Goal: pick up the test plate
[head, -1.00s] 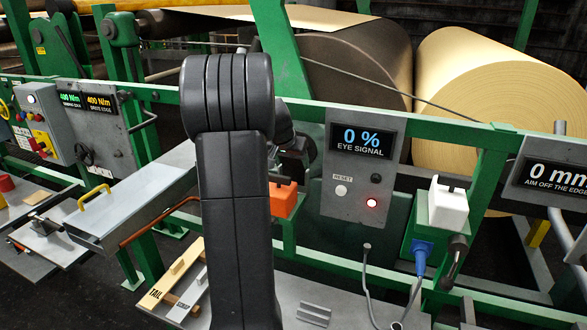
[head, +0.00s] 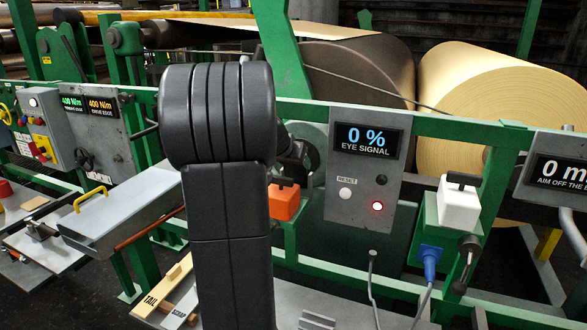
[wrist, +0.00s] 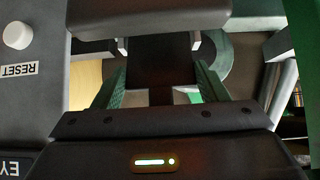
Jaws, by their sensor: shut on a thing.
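My gripper (wrist: 160,72) shows in the wrist view, with a green-sided finger on each side of a dark piece (wrist: 162,52). The gripper is shut on this piece, which I take to be part of the test plate. The plate's full shape cannot be made out. A wide dark grey bar (wrist: 150,17) crosses the top of the wrist view; I cannot tell whether it belongs to the plate.
A grey panel (head: 363,205) with a screen reading 0 % EYE SIGNAL stands right of my arm. An orange block (head: 284,204) sits beside the arm, and a white block (head: 459,208) stands farther right. Green rails (head: 440,135) and large rolls (head: 490,85) lie behind.

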